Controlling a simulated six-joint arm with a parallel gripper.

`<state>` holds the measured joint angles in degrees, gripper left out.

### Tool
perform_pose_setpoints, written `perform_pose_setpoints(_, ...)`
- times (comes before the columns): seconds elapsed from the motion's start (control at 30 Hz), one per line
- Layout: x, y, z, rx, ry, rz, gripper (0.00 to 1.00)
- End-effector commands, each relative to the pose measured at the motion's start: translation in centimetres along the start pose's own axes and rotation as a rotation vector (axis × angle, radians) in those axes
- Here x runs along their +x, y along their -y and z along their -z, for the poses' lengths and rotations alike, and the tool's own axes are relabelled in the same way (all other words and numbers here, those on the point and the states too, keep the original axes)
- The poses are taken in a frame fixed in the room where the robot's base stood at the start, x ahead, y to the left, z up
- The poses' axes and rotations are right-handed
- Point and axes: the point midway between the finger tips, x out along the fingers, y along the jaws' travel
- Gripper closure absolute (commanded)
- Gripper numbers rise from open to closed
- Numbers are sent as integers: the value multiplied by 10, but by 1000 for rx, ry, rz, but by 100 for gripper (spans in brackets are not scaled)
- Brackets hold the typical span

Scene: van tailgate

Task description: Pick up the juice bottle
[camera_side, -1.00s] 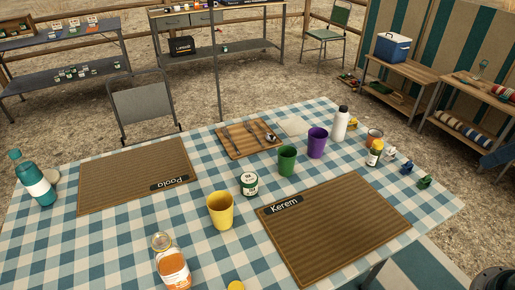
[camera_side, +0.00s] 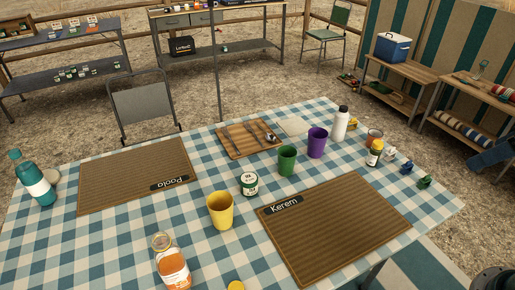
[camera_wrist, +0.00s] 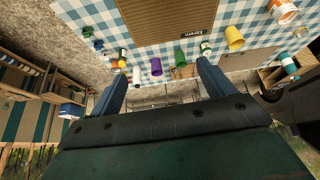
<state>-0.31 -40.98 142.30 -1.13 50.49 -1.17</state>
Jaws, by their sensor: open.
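The juice bottle (camera_side: 174,270), clear with orange contents and a pale label, stands upright on the checked tablecloth at the near edge of the side view, front left of the yellow cup. An orange-and-white bottle, seemingly the same one, shows at the top right of the wrist view (camera_wrist: 284,12). My gripper (camera_wrist: 160,75) is open, with its two dark blue fingers wide apart and nothing between them. It is well away from the bottle. In the side view I cannot clearly make it out; a blue shape at the right edge may be part of it.
A yellow cup (camera_side: 220,211), a green-labelled jar (camera_side: 249,184), a green cup (camera_side: 287,160), a purple cup (camera_side: 317,143) and a white bottle (camera_side: 340,124) stand on the table. A yellow round object (camera_side: 236,286) is near the juice bottle. Brown placemats (camera_side: 335,230) lie flat and empty.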

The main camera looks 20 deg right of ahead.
Motion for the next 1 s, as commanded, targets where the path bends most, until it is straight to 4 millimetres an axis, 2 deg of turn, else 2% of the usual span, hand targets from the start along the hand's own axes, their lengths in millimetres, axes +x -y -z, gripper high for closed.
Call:
perform_pose_setpoints(0.27,18,23,41,-175,0,77,19)
perform_pose_setpoints(0.47,39,48,76,-334,-12,162,19)
perform_pose_setpoints(0.7,70,84,113,-509,-37,273,19)
perform_pose_setpoints(1.0,114,132,147,-697,-84,426,19)
